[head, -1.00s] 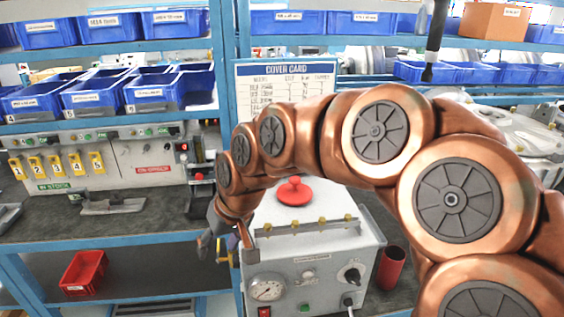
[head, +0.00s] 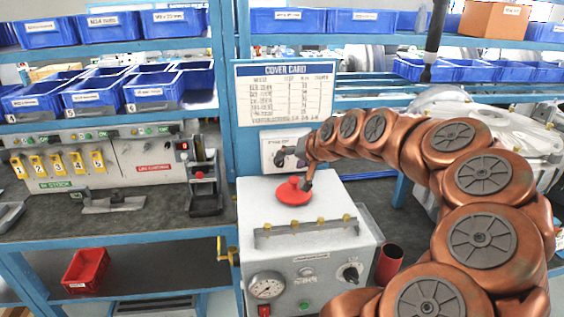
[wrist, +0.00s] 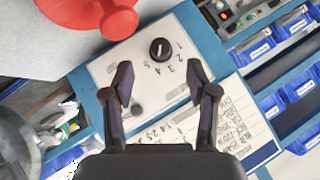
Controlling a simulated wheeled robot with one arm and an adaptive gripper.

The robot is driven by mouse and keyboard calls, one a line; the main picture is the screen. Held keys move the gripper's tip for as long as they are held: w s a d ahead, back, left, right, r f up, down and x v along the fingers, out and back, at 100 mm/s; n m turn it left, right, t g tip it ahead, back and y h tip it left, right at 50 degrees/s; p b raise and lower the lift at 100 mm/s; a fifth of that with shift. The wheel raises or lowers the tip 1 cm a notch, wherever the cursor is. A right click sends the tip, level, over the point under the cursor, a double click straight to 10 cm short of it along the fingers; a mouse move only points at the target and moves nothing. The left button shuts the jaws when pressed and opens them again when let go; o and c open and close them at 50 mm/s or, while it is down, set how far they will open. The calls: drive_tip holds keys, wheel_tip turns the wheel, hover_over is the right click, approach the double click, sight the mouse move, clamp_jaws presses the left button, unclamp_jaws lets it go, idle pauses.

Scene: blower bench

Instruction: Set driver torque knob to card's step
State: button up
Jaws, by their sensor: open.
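A white panel (wrist: 105,72) carries a round black knob (wrist: 160,49) with a pale pointer line and printed numerals beside it, in the wrist view. A smaller dark knob-like part (wrist: 136,108) sits lower on the panel, near a second row of numerals. My gripper (wrist: 160,82) is open and empty, its fingertips apart on either side below the black knob, not touching it. The cover card (head: 284,92) hangs above the panel in the head view; it also shows in the wrist view (wrist: 238,125). Its rows are too small to read. In the head view my gripper (head: 291,157) partly covers the panel.
A grey-white box (head: 310,217) with a red dome (head: 293,191), brass fittings, a gauge (head: 266,286) and a front knob (head: 350,273) stands below my gripper. A blue post (head: 228,100) is close left. A red cup (head: 389,264) stands right of the box.

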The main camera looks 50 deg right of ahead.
sight(281, 163)
drive_tip(key=shift+p+x, duration=1)
drive_tip(key=shift+x, duration=1.85)
drive_tip(key=shift+a, duration=0.1)
clamp_jaws()
